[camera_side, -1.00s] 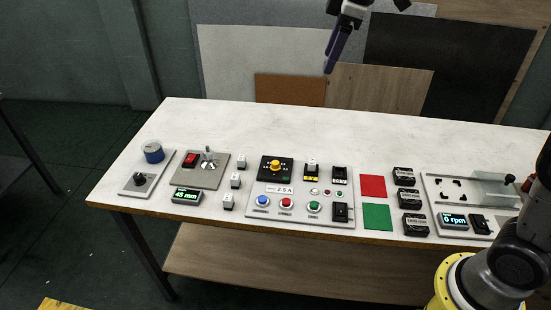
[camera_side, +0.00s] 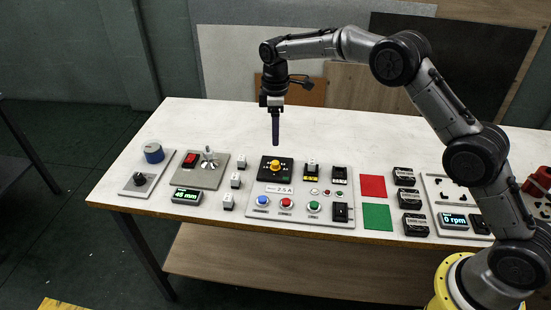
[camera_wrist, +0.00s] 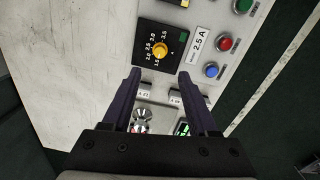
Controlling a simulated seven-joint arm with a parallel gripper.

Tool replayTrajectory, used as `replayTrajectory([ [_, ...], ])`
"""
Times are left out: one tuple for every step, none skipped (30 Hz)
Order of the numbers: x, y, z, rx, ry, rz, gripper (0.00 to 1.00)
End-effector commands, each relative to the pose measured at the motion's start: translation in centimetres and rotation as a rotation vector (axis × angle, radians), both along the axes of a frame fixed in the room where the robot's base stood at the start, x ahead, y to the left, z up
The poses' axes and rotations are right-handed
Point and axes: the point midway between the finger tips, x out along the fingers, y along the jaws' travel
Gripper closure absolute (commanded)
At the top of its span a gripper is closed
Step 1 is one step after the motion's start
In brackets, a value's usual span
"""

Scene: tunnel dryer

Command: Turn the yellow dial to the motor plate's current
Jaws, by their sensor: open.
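The yellow dial (camera_side: 275,165) sits on a black square plate on the grey control panel (camera_side: 249,205). In the wrist view the dial (camera_wrist: 160,50) is ringed by white numbers, among them 2.0 and 2.5; where its pointer stands is too small to tell. The motor plate (camera_side: 279,190) reads 2.5 A and lies just below the dial; it also shows in the wrist view (camera_wrist: 198,42). My gripper (camera_side: 275,143) points down above the dial, apart from it. In the wrist view my gripper (camera_wrist: 158,72) has its two dark fingers apart with nothing between them.
Blue (camera_side: 262,201), red (camera_side: 286,203) and green (camera_side: 314,206) buttons stand in front of the dial. A plate with a lever (camera_side: 209,158) and red switch lies left. The table behind is clear.

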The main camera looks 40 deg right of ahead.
Motion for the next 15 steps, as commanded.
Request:
replayTrajectory([
  [-0.1,-0.1,-1.2,-0.001,0.006,-0.001,0.41],
  [-0.1,-0.1,-1.8,-0.001,0.006,-0.001,0.41],
  [-0.1,-0.1,-2.5,-0.001,0.004,-0.001,0.41],
  [-0.1,-0.1,-3.1,-0.001,0.004,-0.001,0.41],
  [0.0,-0.1,-3.8,-0.001,0.004,-0.001,0.41],
  [0.0,-0.1,-4.6,-0.001,0.006,-0.001,0.41],
  [0.0,-0.1,-5.1,-0.001,0.004,-0.001,0.41],
  [0.0,-0.1,-5.7,-0.001,0.004,-0.001,0.41],
  [0.0,-0.1,-6.4,-0.001,0.003,-0.001,0.41],
  [0.0,-0.1,-7.0,-0.001,0.004,-0.001,0.41],
  [0.0,-0.2,-7.5,-0.001,0.004,-0.001,0.41],
  [0.0,-0.2,-8.1,0.000,0.003,-0.001,0.41],
  [0.1,-0.2,-8.5,0.000,0.003,-0.001,0.41],
  [0.1,-0.2,-8.8,0.000,0.003,-0.001,0.41],
  [0.1,-0.2,-9.3,0.000,0.003,-0.001,0.41],
])
